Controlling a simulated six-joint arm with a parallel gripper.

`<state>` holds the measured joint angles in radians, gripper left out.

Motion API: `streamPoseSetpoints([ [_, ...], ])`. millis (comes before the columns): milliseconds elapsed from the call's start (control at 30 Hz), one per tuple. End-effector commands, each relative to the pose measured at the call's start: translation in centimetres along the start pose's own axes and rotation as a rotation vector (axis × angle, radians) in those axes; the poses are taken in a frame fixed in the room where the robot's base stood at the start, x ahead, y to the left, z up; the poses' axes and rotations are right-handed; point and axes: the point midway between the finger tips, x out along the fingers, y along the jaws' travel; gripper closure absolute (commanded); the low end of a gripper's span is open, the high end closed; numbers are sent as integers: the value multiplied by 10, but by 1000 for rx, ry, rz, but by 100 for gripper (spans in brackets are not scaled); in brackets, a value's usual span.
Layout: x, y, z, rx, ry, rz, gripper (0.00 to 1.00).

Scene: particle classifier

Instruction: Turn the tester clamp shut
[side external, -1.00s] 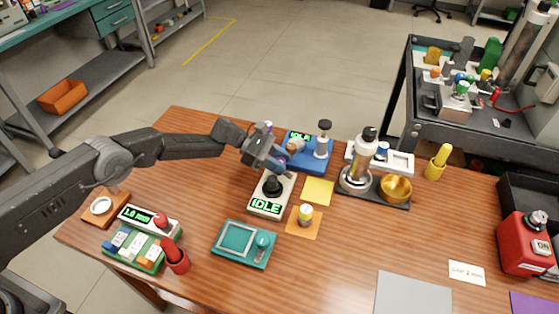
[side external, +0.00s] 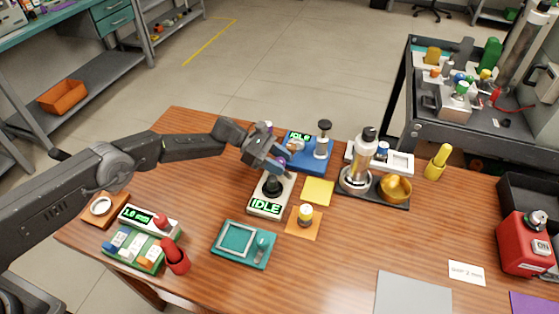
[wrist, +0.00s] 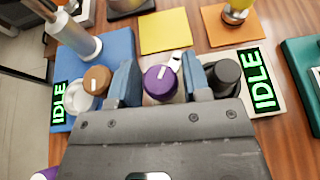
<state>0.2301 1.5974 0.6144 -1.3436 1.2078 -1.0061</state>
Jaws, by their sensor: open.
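My gripper (wrist: 160,82) is open, with its two blue-grey fingers on either side of a purple knob (wrist: 159,84) that carries a white mark. Narrow gaps seem to show beside the knob, and I cannot tell contact. The knob stands at the far end of a white tester (side external: 288,187) with a green IDLE display and a black knob (wrist: 222,78). A white lever-like piece (wrist: 175,60) shows just behind the purple knob. In the side view my gripper (side external: 277,168) is low over the tester's far end, hiding part of it. I cannot tell which part is the clamp.
A blue device (side external: 303,163) with its own IDLE display, a brown knob (wrist: 97,79) and a white post stands close by. A yellow pad (side external: 318,191), an orange pad (side external: 303,228) and a teal tray (side external: 243,262) lie around.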

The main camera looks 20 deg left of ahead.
Motion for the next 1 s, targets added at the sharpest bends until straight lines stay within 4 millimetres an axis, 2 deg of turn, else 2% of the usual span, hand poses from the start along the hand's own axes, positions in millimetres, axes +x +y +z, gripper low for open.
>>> streamPoseSetpoints([
  [167, -9, 1, 0, 0, 1, 3, 56],
  [267, -23, 2, 0, -1, 2, 4, 56],
  [500, -77, 1, 0, -1, 0, 4, 56],
  [700, -115, 0, 0, -1, 1, 3, 56],
  [833, -130, 0, 0, 0, -1, 1, 56],
  [1000, -138, 0, 0, 0, 0, 0, 56],
])
